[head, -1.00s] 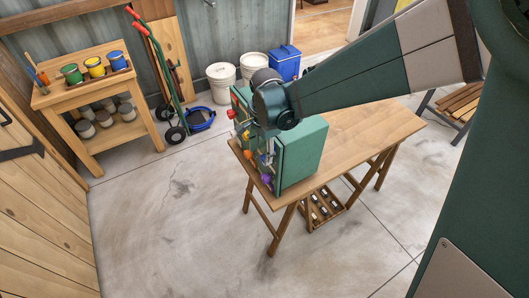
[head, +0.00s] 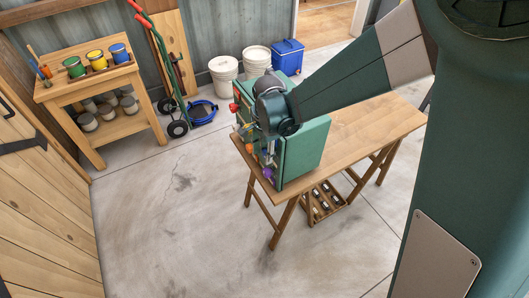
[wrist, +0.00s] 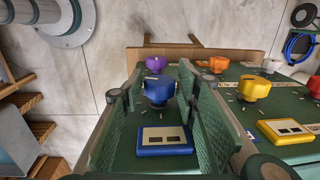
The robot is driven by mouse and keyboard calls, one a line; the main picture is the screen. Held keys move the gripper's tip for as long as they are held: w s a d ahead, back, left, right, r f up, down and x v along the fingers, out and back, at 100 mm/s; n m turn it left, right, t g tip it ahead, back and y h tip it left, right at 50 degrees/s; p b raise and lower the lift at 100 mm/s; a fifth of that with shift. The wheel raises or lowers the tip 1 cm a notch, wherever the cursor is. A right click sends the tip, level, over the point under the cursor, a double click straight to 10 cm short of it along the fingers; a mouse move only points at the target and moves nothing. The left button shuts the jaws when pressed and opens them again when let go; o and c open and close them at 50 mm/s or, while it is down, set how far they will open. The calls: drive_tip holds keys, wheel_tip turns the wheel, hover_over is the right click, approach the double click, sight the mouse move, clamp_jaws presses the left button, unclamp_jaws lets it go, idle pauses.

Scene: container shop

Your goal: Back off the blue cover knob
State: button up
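The blue cover knob (wrist: 158,89) stands on the green panel (wrist: 240,112) in the wrist view. It lies between the two textured fingers of my gripper (wrist: 160,90), with a visible gap on each side. My gripper is open and holds nothing. A blue-framed plate (wrist: 165,140) lies on the panel just below the knob in the picture. In the head view the green cabinet (head: 305,152) stands on the wooden table (head: 370,125). There my wrist hides the fingers and part of the knob face.
In the wrist view, a purple knob (wrist: 157,63) and an orange knob (wrist: 216,63) are beyond the fingers. A yellow knob (wrist: 254,87) and a yellow-framed plate (wrist: 285,130) are close to the right finger. Clear floor (head: 170,220) lies left of the table.

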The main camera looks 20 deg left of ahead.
drive_tip(key=c, duration=0.5)
drive_tip(key=shift+o, duration=0.2)
drive_tip(key=shift+w+a+f+g+h+b, duration=0.15)
drive_tip(key=shift+a+g+h+b, duration=0.05)
drive_tip(key=shift+g+h+b, duration=0.9)
drive_tip(key=shift+b, duration=0.15)
drive_tip(key=o, duration=0.9)
